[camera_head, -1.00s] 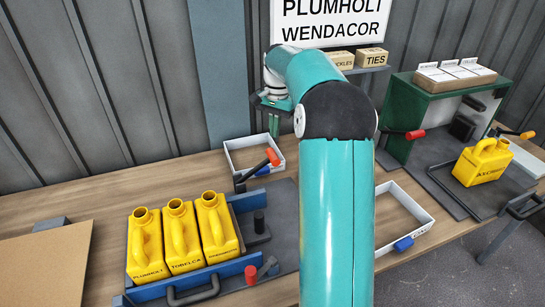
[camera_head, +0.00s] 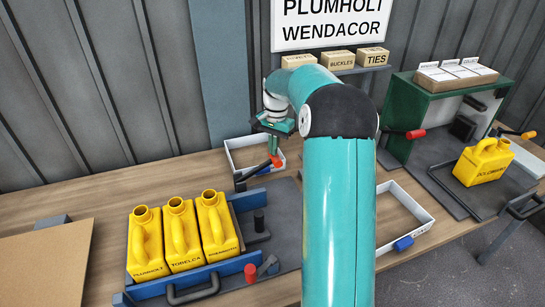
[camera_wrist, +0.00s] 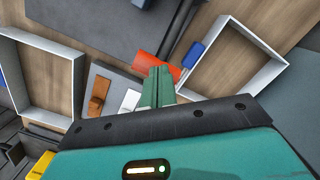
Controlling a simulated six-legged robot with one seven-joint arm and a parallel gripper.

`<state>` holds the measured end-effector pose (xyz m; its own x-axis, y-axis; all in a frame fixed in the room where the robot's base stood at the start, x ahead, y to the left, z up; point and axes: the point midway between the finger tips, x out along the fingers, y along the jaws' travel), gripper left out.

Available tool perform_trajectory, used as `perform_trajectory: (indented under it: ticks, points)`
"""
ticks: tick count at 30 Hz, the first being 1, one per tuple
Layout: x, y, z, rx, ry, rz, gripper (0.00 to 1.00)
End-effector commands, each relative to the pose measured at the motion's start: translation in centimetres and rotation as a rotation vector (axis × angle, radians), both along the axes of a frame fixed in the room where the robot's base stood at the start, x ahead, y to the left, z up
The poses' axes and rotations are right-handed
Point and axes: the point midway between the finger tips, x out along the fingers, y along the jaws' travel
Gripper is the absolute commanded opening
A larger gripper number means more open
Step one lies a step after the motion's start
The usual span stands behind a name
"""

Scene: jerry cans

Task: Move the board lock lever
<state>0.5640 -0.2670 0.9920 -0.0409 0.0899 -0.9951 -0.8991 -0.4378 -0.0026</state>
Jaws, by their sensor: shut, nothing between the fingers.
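A lever with a red grip (camera_head: 277,161) and a dark rod stands at the back of the dark board (camera_head: 285,205), beside the rear white tray. The red grip (camera_wrist: 150,66) also shows in the wrist view, just beyond my green fingertips. My gripper (camera_head: 273,152) is shut and empty, pointing down, its tips at or very near the red grip; I cannot tell whether they touch. A second red-tipped lever (camera_head: 250,273) stands at the board's front end. Three yellow jerry cans (camera_head: 179,238) stand upright in a row between blue rails.
The rear white tray (camera_head: 230,158) has a blue block at its front. Another white tray (camera_head: 425,208) lies right of my arm. A green booth (camera_head: 402,115) with a red-handled lever (camera_head: 415,134) and a yellow can (camera_head: 484,163) stand right. Brown board (camera_head: 45,262) lies left.

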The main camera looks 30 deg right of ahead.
Motion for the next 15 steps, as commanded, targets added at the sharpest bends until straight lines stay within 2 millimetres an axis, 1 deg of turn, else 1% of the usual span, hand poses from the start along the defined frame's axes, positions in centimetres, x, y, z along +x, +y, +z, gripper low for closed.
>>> perform_trajectory:
  ticks: [5,8,15]
  points:
    - [0.0,0.0,0.0,0.0,0.001,0.0,0.0]
    - [0.0,0.0,-0.5,0.001,0.003,0.0,0.0]
    - [-0.1,0.0,-3.0,0.0,0.004,0.0,0.0]
